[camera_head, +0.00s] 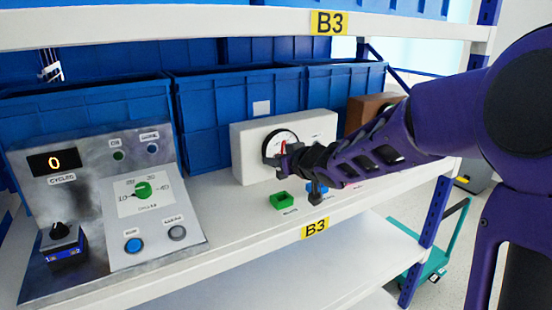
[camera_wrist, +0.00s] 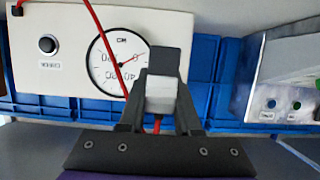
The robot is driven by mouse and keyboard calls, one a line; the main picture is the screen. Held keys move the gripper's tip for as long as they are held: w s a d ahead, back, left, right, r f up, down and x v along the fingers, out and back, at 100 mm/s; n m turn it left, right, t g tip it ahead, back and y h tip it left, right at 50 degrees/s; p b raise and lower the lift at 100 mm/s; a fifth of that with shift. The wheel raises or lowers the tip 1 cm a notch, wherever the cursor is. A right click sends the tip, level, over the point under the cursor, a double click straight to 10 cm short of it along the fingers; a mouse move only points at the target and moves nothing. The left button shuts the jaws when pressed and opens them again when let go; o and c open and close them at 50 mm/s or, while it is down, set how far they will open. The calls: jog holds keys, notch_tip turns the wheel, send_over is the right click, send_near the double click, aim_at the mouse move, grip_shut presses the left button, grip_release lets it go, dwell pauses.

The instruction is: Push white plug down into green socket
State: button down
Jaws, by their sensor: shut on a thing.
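My gripper (camera_head: 279,164) is in front of the white meter box, above the shelf. In the wrist view my gripper (camera_wrist: 160,92) is shut on a white plug (camera_wrist: 161,97), with a finger on each side. A red cable (camera_wrist: 103,40) runs across the meter face, and a red piece shows below the plug. The green socket (camera_head: 283,201) stands on the shelf below my gripper, apart from it. I cannot make out the green socket in the wrist view. In the head view the plug is hidden by my gripper.
The meter box (camera_head: 241,155) stands close behind my gripper. A control panel (camera_head: 100,160) stands at left. Blue bins (camera_head: 205,110) line the back. The shelf's front edge (camera_head: 270,243) is near.

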jog(key=shift+f+b, duration=1.5)
jog(key=shift+f, duration=0.65)
jog(key=shift+p, duration=0.65)
jog(key=shift+f+b, duration=1.3)
jog(key=shift+f, duration=0.45)
jog(key=c, duration=0.5)
grip_release()
jog(key=shift+r, duration=0.1)
jog(key=p+v, duration=0.3)
jog(key=v, duration=0.1)
jog(key=p+v, duration=0.2)
jog(key=v, duration=0.2)
jog(key=p+v, duration=0.3)
jog(key=v, duration=0.1)
jog(key=shift+r+p, duration=0.35)
jog(key=shift+f+b+v, duration=0.15)
jog(key=shift+b+v, duration=0.05)
jog(key=shift+v, duration=1.1)
jog(key=shift+f+b+v, duration=0.15)
jog(key=shift+f+v, duration=0.05)
jog(key=shift+v, duration=1.1)
